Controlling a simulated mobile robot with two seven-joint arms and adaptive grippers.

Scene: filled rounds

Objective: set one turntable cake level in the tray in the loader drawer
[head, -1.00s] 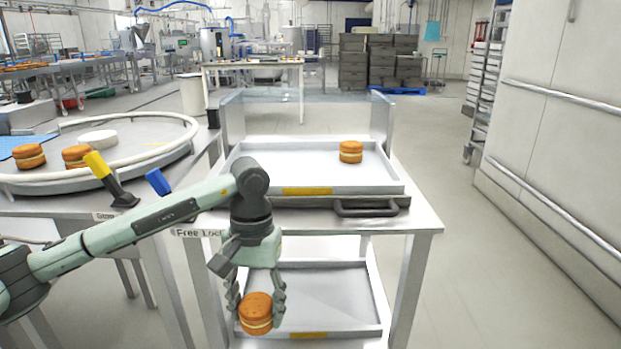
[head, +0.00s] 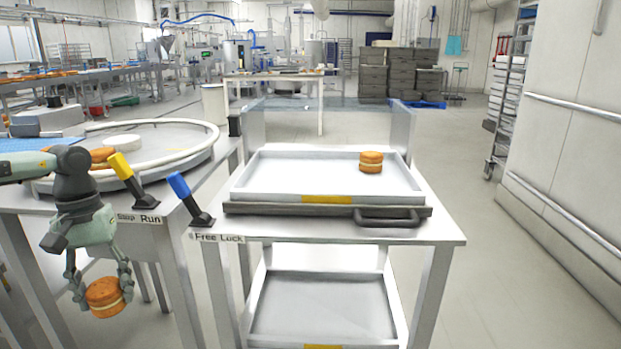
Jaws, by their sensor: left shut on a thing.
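My left gripper (head: 98,281) is shut on a filled cake (head: 106,298), an orange-brown round with a pale filling, tilted in the fingers. It hangs in front of the turntable's stand, left of the loader and below its top. The tray (head: 272,179) lies in the loader drawer (head: 290,209), which has a dark front and handle. Another cake (head: 371,162) sits level in the tray, towards its back right. The turntable (head: 190,157) is at the left; a cake (head: 100,154) on it is partly hidden by my arm. My right gripper is not in view.
A yellow-handled lever (head: 124,170) labelled Stop and Run and a blue-handled lever (head: 184,190) labelled Free and Lock stand at the table edges. Clear guard panels (head: 402,130) rise behind the tray. A lower tray (head: 325,309) is empty. Floor at right is clear.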

